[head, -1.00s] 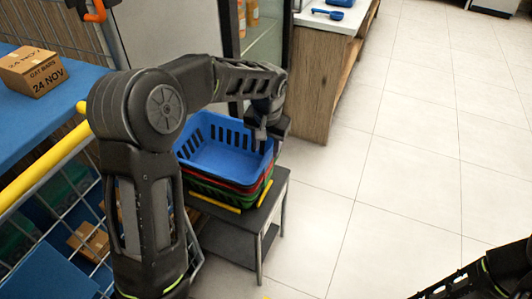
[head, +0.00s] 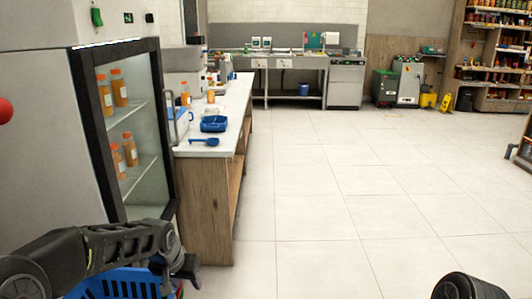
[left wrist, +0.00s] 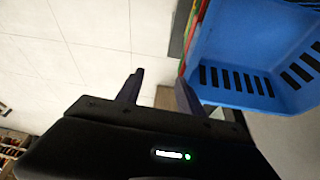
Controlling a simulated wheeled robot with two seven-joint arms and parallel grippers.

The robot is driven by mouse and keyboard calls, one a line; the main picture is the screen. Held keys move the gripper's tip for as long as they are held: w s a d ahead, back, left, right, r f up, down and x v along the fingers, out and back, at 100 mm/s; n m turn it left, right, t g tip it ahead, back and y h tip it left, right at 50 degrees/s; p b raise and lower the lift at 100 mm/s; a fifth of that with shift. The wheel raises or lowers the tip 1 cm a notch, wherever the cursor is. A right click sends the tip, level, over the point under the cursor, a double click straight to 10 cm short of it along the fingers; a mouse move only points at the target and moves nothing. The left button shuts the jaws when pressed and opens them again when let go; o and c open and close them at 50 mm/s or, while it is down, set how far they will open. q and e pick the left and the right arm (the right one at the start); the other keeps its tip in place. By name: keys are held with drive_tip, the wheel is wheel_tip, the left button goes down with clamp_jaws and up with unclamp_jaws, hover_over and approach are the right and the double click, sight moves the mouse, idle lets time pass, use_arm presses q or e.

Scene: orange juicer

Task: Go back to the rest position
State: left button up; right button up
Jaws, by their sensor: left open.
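My left gripper (head: 184,268) is at the bottom left of the head view, at the right edge of the blue basket (head: 125,284). In the left wrist view the two fingers of the left gripper (left wrist: 158,92) are apart with nothing between them. The blue basket (left wrist: 235,45) lies to their right there, and its near corner is close to the right finger; I cannot tell whether they touch. My left arm crosses in front of the basket in the head view. Only a dark link of my right arm shows at the bottom right; its gripper is out of view.
A fridge with orange juice bottles (head: 120,88) stands at the left. Beside it is a counter (head: 225,130) with a blue tray (head: 214,124) and blue scoop (head: 204,142). Open tiled floor (head: 330,210) fills the middle and right. A sink unit and shelves stand at the back.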

use_arm(q)
drive_tip(key=s+d+f+h+p, duration=0.3)
drive_tip(key=s+d+f, duration=0.6)
drive_tip(key=d+f, duration=0.4)
drive_tip(key=s+d+f+n+g+p, duration=0.1)
drive_tip(key=s+f+p, duration=0.1)
drive_tip(key=s, duration=0.9)
drive_tip(key=s+d+f+n+g+p, duration=0.1)
drive_tip(key=s+f, duration=0.4)
drive_tip(key=s, duration=0.7)
drive_tip(key=shift+d+f+g+h+p, duration=0.3)
drive_tip(key=shift+d+g+p, duration=0.1)
drive_tip(key=shift+g+p, duration=0.4)
